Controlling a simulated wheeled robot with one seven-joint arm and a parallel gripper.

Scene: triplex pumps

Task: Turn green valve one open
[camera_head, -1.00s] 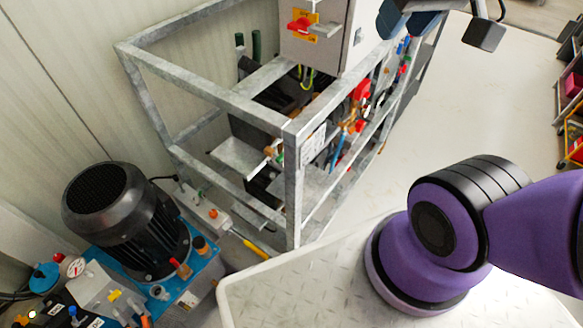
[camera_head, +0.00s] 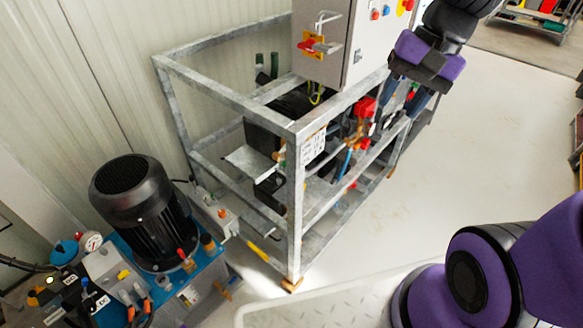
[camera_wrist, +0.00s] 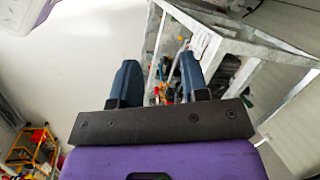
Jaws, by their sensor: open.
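No handle that I can tell as green valve one stands out. The pump rig (camera_head: 297,212) is a grey metal frame holding pumps, pipes and red-handled fittings. A red fitting (camera_head: 365,107) shows at its right side, just left of my gripper (camera_head: 398,102). My gripper is open with its blue fingers pointing down beside the rig's right side, and they hide part of the fittings there. In the wrist view, my gripper (camera_wrist: 158,82) has its two fingers apart, with small, blurred coloured fittings between and beyond them. I see nothing held.
A grey control cabinet (camera_head: 322,52) with a red switch stands above the rig, close left of my arm. A black motor (camera_head: 142,205) on a blue unit is at lower left. The floor (camera_head: 470,150) right of the rig is clear. An orange trolley (camera_wrist: 32,145) shows at left in the wrist view.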

